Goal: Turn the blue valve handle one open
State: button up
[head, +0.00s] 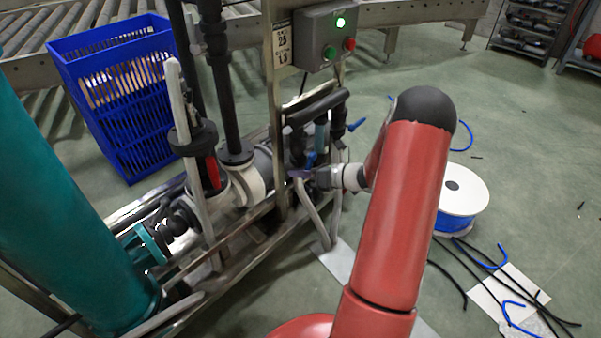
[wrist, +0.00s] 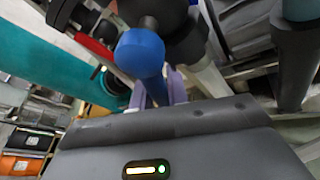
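A blue valve handle (head: 310,159) shows in the head view on the dark pipework, right at the tip of my gripper (head: 300,174). In the wrist view a blue handle (wrist: 140,50) with a rounded end stands just beyond my gripper (wrist: 160,92). The pale purple fingers lie close around its lower part. Whether they press on it is hidden by the gripper body and the handle. Another blue handle (head: 357,125) sticks out further right on the pipework, apart from my gripper.
A control box (head: 325,37) with a lit green lamp and a red button hangs above the pipework. A red lever (head: 212,172) and a teal column (head: 60,200) are to the left. A blue crate (head: 120,95) stands behind. A cable spool (head: 461,190) and loose cables lie on the floor at right.

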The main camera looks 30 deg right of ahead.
jog(key=o, duration=0.4)
